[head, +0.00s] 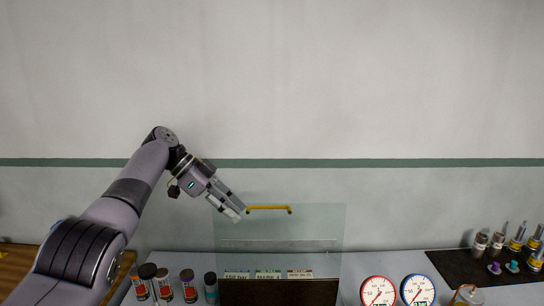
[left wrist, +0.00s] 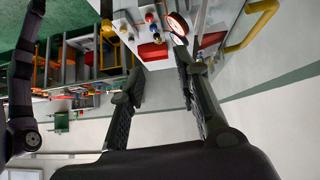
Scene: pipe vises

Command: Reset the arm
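My left arm comes in from the left in the head view, bent at the elbow. Its gripper (head: 236,210) is in the air beside the left end of a yellow bar handle (head: 268,208) on a clear panel (head: 325,228). In the left wrist view the two dark fingers of this gripper (left wrist: 158,68) stand apart with nothing between them. The yellow handle (left wrist: 254,22) shows there to the right of the fingers, outside the gap. Whether the gripper touches the handle is hard to tell. My right gripper is in neither view.
Several capped jars (head: 188,285) stand at the lower left. Labelled blocks (head: 268,274) sit behind the clear panel. Two round gauges, red (head: 378,292) and blue (head: 418,290), are right of it. A dark mat (head: 470,266) with bottles lies far right.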

